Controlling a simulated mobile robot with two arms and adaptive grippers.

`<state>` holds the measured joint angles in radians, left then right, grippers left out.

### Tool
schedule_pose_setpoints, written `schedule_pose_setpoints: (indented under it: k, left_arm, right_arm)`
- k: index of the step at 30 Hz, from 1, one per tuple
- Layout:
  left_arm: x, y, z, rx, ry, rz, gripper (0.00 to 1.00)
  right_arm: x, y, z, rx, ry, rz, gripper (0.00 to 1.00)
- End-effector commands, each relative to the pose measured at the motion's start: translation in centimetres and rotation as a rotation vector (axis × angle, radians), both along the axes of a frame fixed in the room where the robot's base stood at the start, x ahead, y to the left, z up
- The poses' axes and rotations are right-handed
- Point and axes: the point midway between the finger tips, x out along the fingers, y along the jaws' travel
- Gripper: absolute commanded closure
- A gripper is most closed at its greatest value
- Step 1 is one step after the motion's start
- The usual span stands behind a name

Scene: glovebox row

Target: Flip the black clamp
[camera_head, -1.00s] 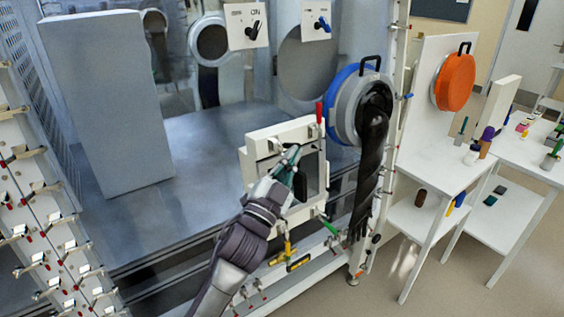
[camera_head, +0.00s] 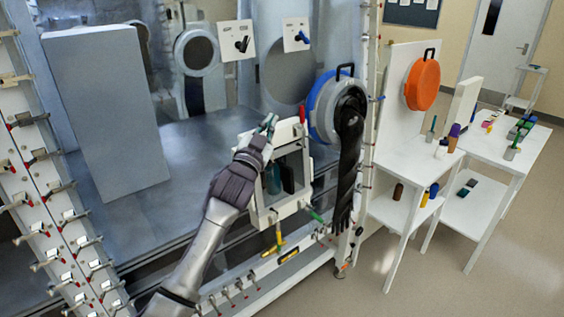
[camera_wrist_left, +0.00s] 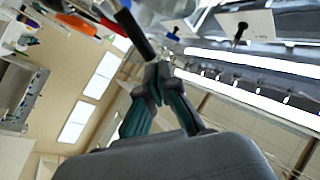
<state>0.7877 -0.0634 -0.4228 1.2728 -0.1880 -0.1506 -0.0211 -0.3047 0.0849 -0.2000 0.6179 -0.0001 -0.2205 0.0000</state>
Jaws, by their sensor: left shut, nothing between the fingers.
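My left gripper (camera_head: 268,124) is at the upper left part of a white frame (camera_head: 262,222) around an open window, on the front of the glovebox. Its teal fingers (camera_wrist_left: 158,88) are shut in the wrist view, with nothing held. A black bar-like handle (camera_wrist_left: 134,34) shows just beyond the fingertips there; it seems to be the black clamp. I cannot tell whether it touches the fingers. In the head view the gripper hides most of that corner, so the clamp's position is unclear. My right gripper is not in view.
A red clamp (camera_head: 302,114), a green clamp (camera_head: 316,216) and a yellow clamp (camera_head: 277,236) sit around the frame. A blue-rimmed port (camera_head: 318,106) with a hanging black glove (camera_head: 346,165) is close on the right. White tables stand farther right.

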Motion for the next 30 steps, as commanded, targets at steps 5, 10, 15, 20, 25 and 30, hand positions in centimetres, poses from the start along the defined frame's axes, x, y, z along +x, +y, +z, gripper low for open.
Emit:
schedule_pose_setpoints:
  k: [5, 10, 15, 20, 25, 30]
  left_arm:
    - [1.0, 0.7, 0.4, 0.001, -0.001, 0.001, 1.0]
    - [1.5, 1.1, 0.6, 0.002, 0.0, 0.001, 1.0]
    - [1.9, 1.4, 0.7, 0.002, -0.001, 0.002, 1.0]
    - [2.1, 1.5, 0.7, 0.002, 0.001, 0.002, 1.0]
    - [2.1, 1.6, 0.7, 0.002, 0.002, 0.003, 1.0]
    - [2.1, 1.6, 0.7, 0.002, 0.002, 0.003, 1.0]
  right_arm:
    - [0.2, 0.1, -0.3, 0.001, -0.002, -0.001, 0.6]
    - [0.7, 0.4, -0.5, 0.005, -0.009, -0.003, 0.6]
    - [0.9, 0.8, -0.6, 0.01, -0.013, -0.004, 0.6]
    - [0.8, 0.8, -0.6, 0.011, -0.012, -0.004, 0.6]
    - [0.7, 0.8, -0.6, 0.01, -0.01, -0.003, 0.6]
    - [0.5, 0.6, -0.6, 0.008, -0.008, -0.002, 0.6]
